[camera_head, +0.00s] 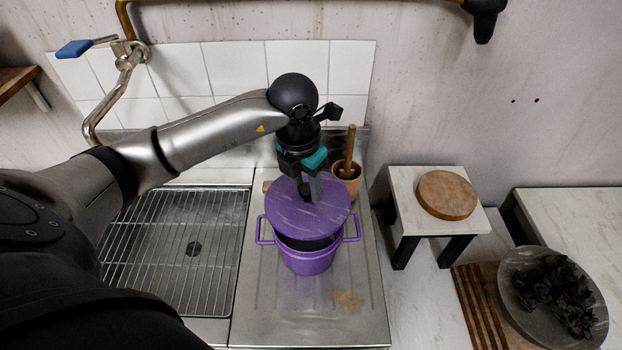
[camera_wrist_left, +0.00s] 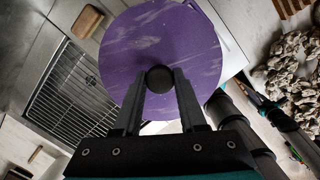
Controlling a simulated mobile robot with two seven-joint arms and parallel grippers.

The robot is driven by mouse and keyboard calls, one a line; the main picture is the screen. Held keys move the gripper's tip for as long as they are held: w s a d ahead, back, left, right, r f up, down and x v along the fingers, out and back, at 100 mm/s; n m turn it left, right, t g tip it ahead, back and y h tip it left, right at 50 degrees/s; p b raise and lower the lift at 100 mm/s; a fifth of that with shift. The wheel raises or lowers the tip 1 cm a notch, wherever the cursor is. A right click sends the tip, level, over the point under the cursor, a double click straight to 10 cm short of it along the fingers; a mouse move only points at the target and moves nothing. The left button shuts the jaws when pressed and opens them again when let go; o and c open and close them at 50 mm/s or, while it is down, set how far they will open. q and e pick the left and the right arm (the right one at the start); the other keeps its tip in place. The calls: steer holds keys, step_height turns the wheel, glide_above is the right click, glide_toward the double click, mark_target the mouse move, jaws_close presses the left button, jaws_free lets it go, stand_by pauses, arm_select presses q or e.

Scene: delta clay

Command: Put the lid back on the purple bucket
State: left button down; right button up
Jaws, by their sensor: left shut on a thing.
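The purple bucket (camera_head: 308,262) stands upright on the metal drainboard, with a handle on each side. The round purple lid (camera_head: 329,214), streaked with white, is over the bucket and set toward the back. A dark gap shows between the lid and the bucket's front rim. My left gripper (camera_head: 306,190) is above the lid and shut on its dark knob. In the left wrist view the fingers close on the knob (camera_wrist_left: 159,79) at the middle of the lid (camera_wrist_left: 190,45). I cannot tell whether the lid touches the rim.
A clay pot (camera_head: 346,180) with a wooden pestle stands close behind the lid. A sink with a wire rack (camera_head: 180,250) lies to the left. A small white stand (camera_head: 410,205) with a round wooden board (camera_head: 447,194) is to the right.

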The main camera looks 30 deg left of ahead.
mark_target(306, 201)
arm_select(q)
steer(key=shift+f, duration=0.45)
steer(key=shift+f+b, duration=0.35)
steer(key=shift+b, duration=0.1)
steer(key=shift+f+b, duration=1.65)
steer(key=shift+f, duration=0.5)
steer(key=shift+f+b, duration=0.15)
steer(key=shift+b, duration=0.35)
jaws_free()
stand_by(0.6)
